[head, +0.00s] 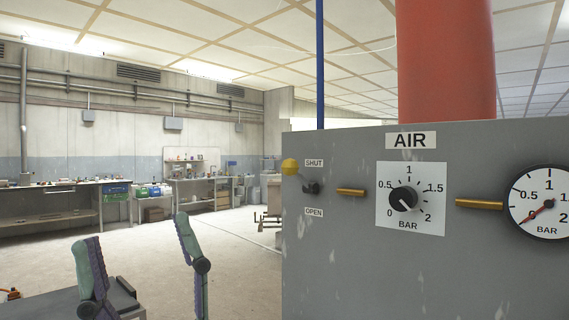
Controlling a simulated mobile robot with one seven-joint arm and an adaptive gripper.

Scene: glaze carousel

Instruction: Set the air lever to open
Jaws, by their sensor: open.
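The air lever (290,167) has a yellow ball end and a dark pivot (312,187) on the left part of a grey panel (340,270) under an AIR sign. It tilts up and to the left from the pivot. Its ball is about level with the SHUT label (314,162), and the OPEN label (314,212) is below the pivot. My gripper (134,229) is at the lower left, with two green and purple fingers spread wide and nothing between them. It is apart from the lever, to its left and lower in the picture.
Right of the lever are brass pipe pieces (351,192), a black dial knob (403,199) and a round gauge (548,190) with its red needle near 0. A red column rises behind the panel. Workbenches (50,205) line the far wall. The floor between is largely clear.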

